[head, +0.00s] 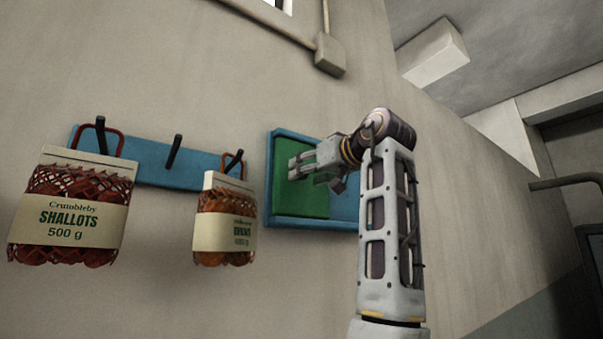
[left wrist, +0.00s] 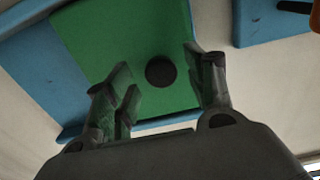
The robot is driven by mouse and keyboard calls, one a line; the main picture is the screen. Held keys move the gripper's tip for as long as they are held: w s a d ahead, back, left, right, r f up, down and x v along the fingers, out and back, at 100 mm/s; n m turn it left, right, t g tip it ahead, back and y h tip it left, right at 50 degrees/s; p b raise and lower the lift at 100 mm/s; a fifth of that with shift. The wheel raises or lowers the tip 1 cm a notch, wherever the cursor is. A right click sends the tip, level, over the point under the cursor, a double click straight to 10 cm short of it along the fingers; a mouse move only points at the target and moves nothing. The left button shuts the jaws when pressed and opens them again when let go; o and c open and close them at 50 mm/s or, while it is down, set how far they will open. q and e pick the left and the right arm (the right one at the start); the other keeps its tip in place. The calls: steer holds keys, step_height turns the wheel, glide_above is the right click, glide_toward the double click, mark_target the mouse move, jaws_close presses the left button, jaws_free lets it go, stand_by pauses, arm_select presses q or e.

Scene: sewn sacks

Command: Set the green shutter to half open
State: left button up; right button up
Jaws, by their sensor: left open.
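The green shutter (head: 312,205) sits in a blue frame (head: 295,222) on the wall. It covers the left part of the frame, and bare blue backing shows to its right. In the left wrist view the green shutter (left wrist: 105,45) carries a round dark knob (left wrist: 160,71). My left gripper (head: 294,168) is in front of the shutter with its fingers pointing left. It is open, and in the left wrist view the knob shows between its fingertips (left wrist: 158,72). I cannot tell whether a finger touches the knob. My right gripper is not in view.
A blue hook rail (head: 150,160) left of the frame carries two net sacks, a larger shallots sack (head: 70,215) and a smaller sack (head: 225,220). A middle hook (head: 174,153) is empty. A conduit box (head: 330,55) is above. The wall right of the frame is clear.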

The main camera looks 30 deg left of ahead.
arm_select(q)
steer(key=shift+x, duration=1.55)
jaws_close()
